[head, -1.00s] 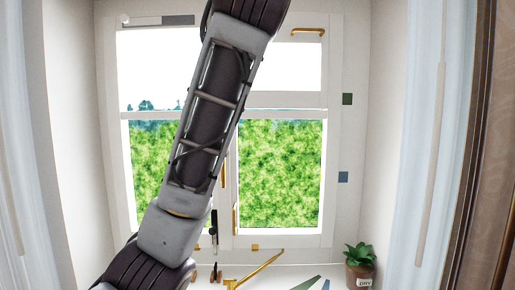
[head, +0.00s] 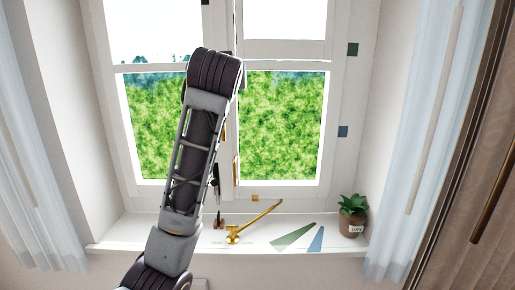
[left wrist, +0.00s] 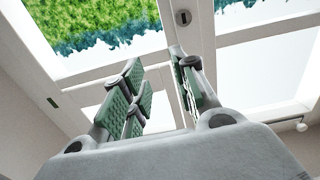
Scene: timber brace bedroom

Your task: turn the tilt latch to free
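I cannot single out the tilt latch with certainty. On the window's middle post, gold handles (head: 236,170) and a dark upright fitting (head: 215,180) show beside my arm in the head view. In the left wrist view a small dark fitting (left wrist: 183,17) sits on a white window bar, beyond the fingertips. My left gripper (left wrist: 158,78) shows there with its green-padded fingers apart and nothing between them; it points up toward the window. In the head view the left gripper is not visible and my arm covers part of the window. My right gripper is in neither view.
The white sill (head: 135,232) holds a gold crank-like lever (head: 258,222), green (head: 292,237) and blue (head: 317,240) flat wedges and a potted plant (head: 352,218). Green (head: 352,49) and blue (head: 343,131) squares mark the right frame. Curtains (head: 420,130) hang at the sides.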

